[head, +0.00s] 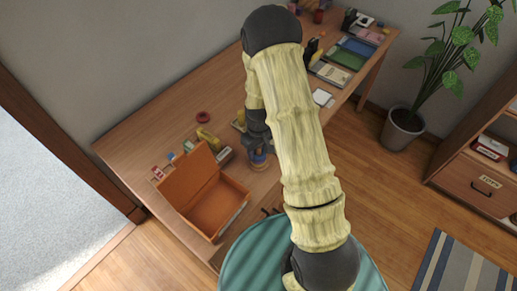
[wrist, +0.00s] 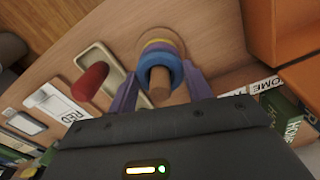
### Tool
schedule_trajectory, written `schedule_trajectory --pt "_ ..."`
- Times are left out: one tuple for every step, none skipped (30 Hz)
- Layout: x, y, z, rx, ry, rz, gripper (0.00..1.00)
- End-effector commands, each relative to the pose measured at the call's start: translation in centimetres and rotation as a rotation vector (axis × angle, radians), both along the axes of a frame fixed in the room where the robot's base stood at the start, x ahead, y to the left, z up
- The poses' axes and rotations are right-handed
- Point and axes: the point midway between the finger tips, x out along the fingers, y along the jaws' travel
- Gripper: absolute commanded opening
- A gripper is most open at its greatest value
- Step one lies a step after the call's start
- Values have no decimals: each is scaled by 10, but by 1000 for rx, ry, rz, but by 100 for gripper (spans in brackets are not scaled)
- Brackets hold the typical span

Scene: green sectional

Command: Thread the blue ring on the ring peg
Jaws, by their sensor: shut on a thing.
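The blue ring (wrist: 174,72) sits between the purple fingers of my gripper (wrist: 160,73) in the wrist view, and the gripper is shut on it. The wooden ring peg (wrist: 159,88) shows through the ring's hole, so the ring appears to be around the peg. A yellow ring (wrist: 158,45) lies beyond the blue one, above the peg's round wooden base. Whether the blue ring touches it is unclear. In the head view my gripper (head: 257,148) is over the ring peg (head: 259,164) near the table's front edge; my arm hides part of this.
An open orange box (head: 212,206) stands left of the peg on the wooden table (head: 150,135). A red ring (head: 203,117) lies farther back. In the wrist view, a beige tray (wrist: 117,73) and red cylinder (wrist: 90,80) are beside the peg.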

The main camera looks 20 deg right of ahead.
Motion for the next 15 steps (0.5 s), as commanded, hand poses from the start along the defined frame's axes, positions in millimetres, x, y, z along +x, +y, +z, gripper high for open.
schedule_trajectory --pt "0 0 0 0 0 0 56" --pt "0 0 0 0 0 0 62" --pt "0 0 0 0 0 0 70" --pt "0 0 0 0 0 0 75" --pt "0 0 0 0 0 0 75" --pt "0 0 0 0 0 0 75" --pt "0 0 0 0 0 0 75" --pt "0 0 0 0 0 0 75" --pt "0 0 0 0 0 0 75" --pt "0 0 0 0 0 0 75" --pt "0 0 0 0 0 0 75" --pt "0 0 0 0 0 0 75" --pt "0 0 1 0 0 0 75" --pt "0 0 1 0 0 0 75" --pt "0 0 3 0 0 0 75"
